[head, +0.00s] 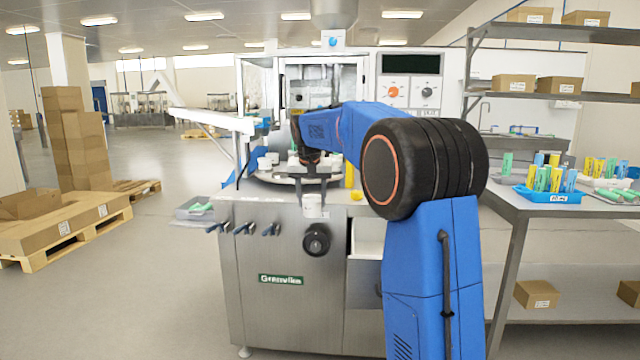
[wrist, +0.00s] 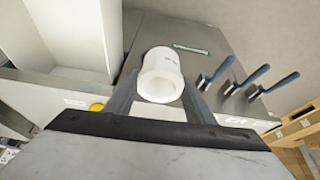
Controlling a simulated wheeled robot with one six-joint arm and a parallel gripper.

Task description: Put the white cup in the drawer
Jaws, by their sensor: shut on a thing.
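The white cup (head: 312,206) is in front of the steel machine in the head view. In the wrist view the white cup (wrist: 161,76) sits between the two fingers of my gripper (wrist: 160,95), which is shut on it. My gripper (head: 313,190) also shows in the head view, pointing down with the cup at its fingertips. An open white drawer (head: 368,238) juts from the machine's front, right of the cup and partly hidden by my arm. The drawer (wrist: 70,35) is at the upper left in the wrist view, apart from the cup.
The machine's front has a black knob (head: 317,240) and several blue-handled levers (head: 243,229). More white cups (head: 268,161) stand by the turntable. A grey tray (head: 196,209) is on the left side. A steel table (head: 560,207) stands at right. The floor at left is partly clear.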

